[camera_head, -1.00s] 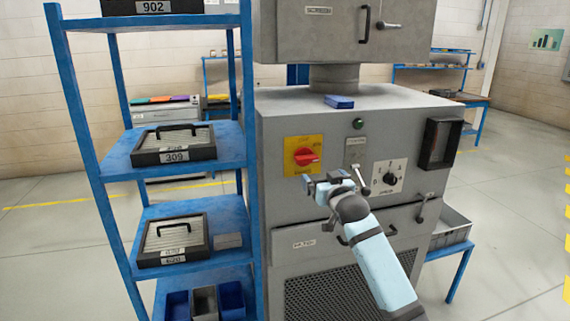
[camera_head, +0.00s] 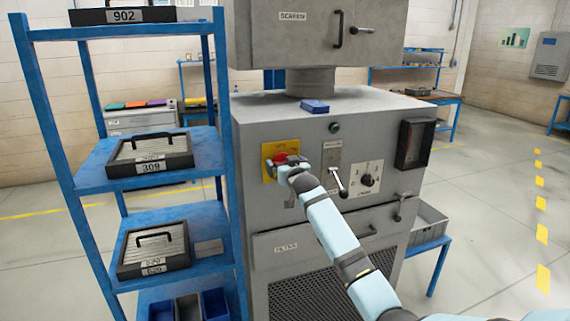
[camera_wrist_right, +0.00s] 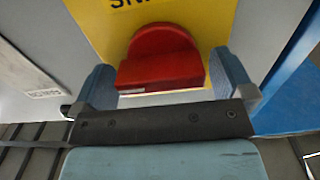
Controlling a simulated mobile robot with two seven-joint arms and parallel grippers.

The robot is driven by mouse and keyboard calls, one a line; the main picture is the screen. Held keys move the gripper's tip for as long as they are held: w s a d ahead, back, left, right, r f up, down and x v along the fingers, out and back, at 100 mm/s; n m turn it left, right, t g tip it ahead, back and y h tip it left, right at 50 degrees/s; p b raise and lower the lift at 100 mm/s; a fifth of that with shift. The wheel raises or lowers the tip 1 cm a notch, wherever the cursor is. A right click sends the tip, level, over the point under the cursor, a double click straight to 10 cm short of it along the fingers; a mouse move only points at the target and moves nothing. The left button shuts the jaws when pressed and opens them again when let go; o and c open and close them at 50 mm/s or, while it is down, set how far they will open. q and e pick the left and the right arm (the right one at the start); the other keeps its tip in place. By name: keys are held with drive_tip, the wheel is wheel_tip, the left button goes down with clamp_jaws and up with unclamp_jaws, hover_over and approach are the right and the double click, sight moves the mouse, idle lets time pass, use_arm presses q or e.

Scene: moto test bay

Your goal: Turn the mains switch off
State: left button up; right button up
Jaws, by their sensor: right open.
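The mains switch is a red rotary knob (camera_head: 281,156) on a yellow plate (camera_head: 268,150) at the upper left of the grey machine's front. My right gripper (camera_head: 285,163) is at the switch and hides much of it in the head view. In the right wrist view the red knob (camera_wrist_right: 160,55) lies between the two spread fingers, one on each side. Small gaps show between the fingers and the knob, so the gripper is open and not clamped on it. My left gripper is in no view.
To the right on the panel are a lever (camera_head: 339,182), a selector dial (camera_head: 368,180) and a dark-framed box (camera_head: 414,143). A blue shelf rack (camera_head: 222,130) with filter trays stands close on the left. A blue box (camera_head: 315,106) lies on the machine top.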

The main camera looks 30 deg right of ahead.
drive_tip(key=c, duration=0.8)
